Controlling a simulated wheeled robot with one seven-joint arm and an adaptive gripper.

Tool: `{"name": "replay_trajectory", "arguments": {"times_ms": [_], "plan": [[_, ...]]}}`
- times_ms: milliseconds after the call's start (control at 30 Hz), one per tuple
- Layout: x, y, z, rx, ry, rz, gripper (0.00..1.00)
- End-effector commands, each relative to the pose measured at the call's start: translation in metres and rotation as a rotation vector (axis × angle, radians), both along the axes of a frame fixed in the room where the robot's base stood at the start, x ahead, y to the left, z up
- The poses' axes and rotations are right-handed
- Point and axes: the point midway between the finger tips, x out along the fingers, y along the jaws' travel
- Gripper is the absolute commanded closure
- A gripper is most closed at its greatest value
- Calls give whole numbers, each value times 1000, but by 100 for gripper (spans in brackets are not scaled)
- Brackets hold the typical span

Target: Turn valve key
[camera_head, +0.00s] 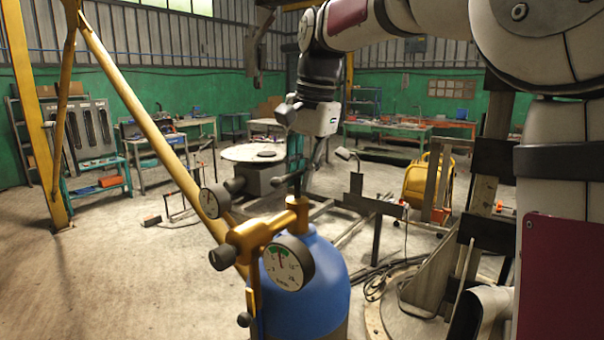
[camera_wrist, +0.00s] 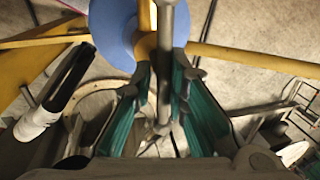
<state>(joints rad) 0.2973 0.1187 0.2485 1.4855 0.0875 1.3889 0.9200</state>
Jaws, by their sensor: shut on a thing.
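The valve key, a grey metal bar (camera_wrist: 166,50), runs between the fingers of my gripper (camera_wrist: 165,72) in the wrist view. My gripper is shut on it. In the head view the key shows as a small dark bar (camera_head: 282,179) just above the brass valve (camera_head: 298,206), and my gripper (camera_head: 301,178) reaches down to it from above. The valve sits on top of a blue gas cylinder (camera_head: 318,283), whose blue top (camera_wrist: 112,25) also shows in the wrist view. How the key meets the valve stem is hard to make out.
Two round gauges, one in front (camera_head: 288,263) and one behind (camera_head: 215,201), sit by the valve. A yellow slanted post (camera_head: 140,104) passes behind at left. A round-topped table (camera_head: 254,152) and a yellow machine (camera_head: 428,182) stand farther back.

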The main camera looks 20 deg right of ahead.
Motion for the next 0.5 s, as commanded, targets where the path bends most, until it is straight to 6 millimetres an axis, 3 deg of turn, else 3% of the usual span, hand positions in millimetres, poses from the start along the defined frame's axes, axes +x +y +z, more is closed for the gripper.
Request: {"name": "replay_trajectory", "arguments": {"times_ms": [33, 67, 133, 500], "plan": [[4, 4, 3, 6, -17, 3, 100], [4, 4, 3, 6, -17, 3, 83], [4, 3, 3, 5, -17, 3, 71], [1, 1, 6, 2, -9, 0, 71]]}}
